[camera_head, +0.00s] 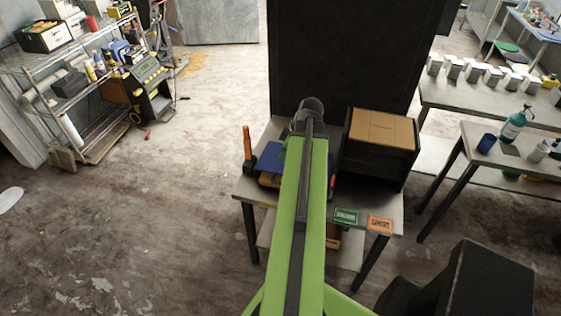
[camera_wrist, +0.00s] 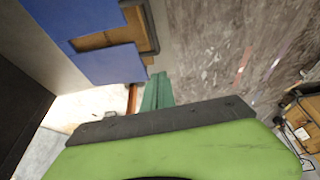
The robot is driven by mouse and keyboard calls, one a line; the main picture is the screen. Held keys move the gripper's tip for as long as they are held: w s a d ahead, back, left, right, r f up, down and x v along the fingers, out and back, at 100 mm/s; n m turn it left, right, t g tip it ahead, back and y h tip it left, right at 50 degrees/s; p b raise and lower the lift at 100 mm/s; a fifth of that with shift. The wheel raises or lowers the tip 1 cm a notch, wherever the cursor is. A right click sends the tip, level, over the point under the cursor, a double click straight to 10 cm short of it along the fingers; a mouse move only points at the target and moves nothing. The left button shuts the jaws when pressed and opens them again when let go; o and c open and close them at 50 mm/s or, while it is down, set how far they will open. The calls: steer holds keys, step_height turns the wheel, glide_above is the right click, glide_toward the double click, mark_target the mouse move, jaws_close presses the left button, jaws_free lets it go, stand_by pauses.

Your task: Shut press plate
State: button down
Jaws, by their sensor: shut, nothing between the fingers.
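The press on the table shows a blue plate (camera_head: 268,157) with a wooden part (camera_head: 269,180) below it, left of my arm. An orange-brown upright handle (camera_head: 247,140) stands at its left side. In the wrist view, a large blue panel (camera_wrist: 65,18) and a smaller blue panel (camera_wrist: 106,65) lie at the upper left by a dark-edged wooden part (camera_wrist: 138,28). I cannot tell how far the plate is raised. My gripper (camera_wrist: 158,90) is shut and empty, its green fingers together near the smaller blue panel, apparently apart from it. In the head view my arm hides part of the press.
A black crate with a cardboard-coloured top (camera_head: 382,127) stands right of my arm. A tall dark panel (camera_head: 340,50) rises behind. Open floor (camera_head: 120,220) lies left.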

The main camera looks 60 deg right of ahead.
mark_target(274, 181)
steer(key=b+x, duration=0.5)
steer(key=x, duration=0.1)
steer(key=b+x, duration=0.6)
steer(key=shift+s+d+f, duration=0.1)
steer(key=shift+d+f, duration=0.1)
steer(key=shift+f, duration=0.3)
steer(key=f+b, duration=0.2)
steer(key=a+f+b, duration=0.1)
steer(key=b, duration=0.1)
steer(key=shift+s+f, duration=0.3)
steer(key=shift+f, duration=0.05)
